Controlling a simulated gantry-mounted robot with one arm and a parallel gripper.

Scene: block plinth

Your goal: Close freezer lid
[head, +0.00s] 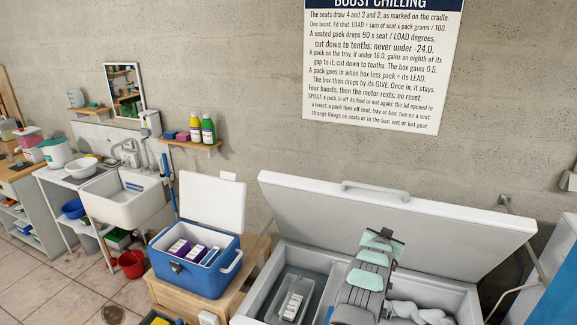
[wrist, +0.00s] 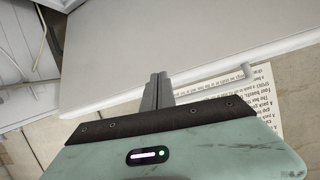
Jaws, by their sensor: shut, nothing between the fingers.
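The white freezer lid (head: 330,215) stands open, tilted back toward the wall, with a bar handle (head: 375,190) along its upper edge. The freezer (head: 258,303) is open below it. My gripper (head: 386,234) is shut and empty, in front of the lid's inner face and below the handle in the head view. I cannot tell whether the fingertips touch the lid. My arm hides the middle of the freezer.
A grey bin with a pale pack (head: 292,307) sits inside the freezer at left, and white lumpy things (head: 420,313) lie at right. A blue cool box (head: 190,275) with its lid up stands to the left. A sign (head: 380,65) hangs on the wall above.

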